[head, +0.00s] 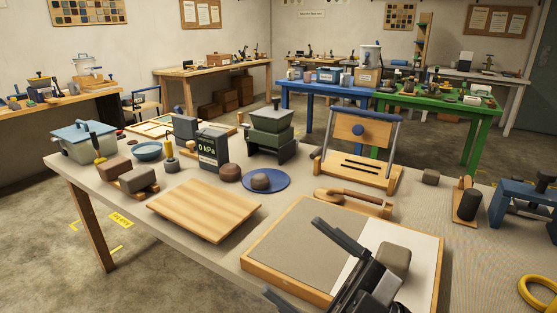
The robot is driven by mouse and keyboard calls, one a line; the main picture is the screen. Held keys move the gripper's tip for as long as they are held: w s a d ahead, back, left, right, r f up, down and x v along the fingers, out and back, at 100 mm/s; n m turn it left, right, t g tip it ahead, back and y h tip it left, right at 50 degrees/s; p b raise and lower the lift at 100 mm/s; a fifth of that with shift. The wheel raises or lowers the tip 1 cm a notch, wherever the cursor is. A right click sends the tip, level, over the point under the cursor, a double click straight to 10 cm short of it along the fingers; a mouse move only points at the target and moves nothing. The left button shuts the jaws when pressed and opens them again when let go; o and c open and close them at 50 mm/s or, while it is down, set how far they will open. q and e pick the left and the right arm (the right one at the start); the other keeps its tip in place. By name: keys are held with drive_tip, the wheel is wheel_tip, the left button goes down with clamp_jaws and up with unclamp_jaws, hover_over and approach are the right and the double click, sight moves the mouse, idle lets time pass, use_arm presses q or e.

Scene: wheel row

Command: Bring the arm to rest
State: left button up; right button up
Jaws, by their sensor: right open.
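My right gripper (291,256) comes in from the bottom edge, over the framed board (295,235) at the front of the table. Its two dark fingers are spread apart, pointing up and left. Nothing shows between them. A grey-brown block (395,258) shows just right of the gripper's body; I cannot tell whether they touch. My left gripper is not in view.
A striped wooden board (204,208) lies to the left. Behind stand a blue plate (264,181) with a brown lump, a pressure display (208,150), and a blue-handled wooden frame (360,145). A blue stand (525,205) and yellow ring (540,292) are at right.

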drive_tip(key=w+d+f+m+t+h, duration=0.3)
drive_tip(key=d+f+m+t+h, duration=0.45)
drive_tip(key=f+m+h, duration=0.5)
drive_tip(key=s+d+f+m+g+h, duration=0.1)
drive_tip(key=s+f+m+g+h, duration=0.1)
drive_tip(key=s+f, duration=0.3)
drive_tip(key=s+d+f+m+g+h, duration=0.1)
drive_tip(key=s+f+m+g+h, duration=0.2)
drive_tip(key=f, duration=0.7)
drive_tip(key=shift+s+d+f+m+g, duration=0.35)
drive_tip(key=shift+s+g, duration=0.7)
drive_tip(key=shift+s, duration=0.05)
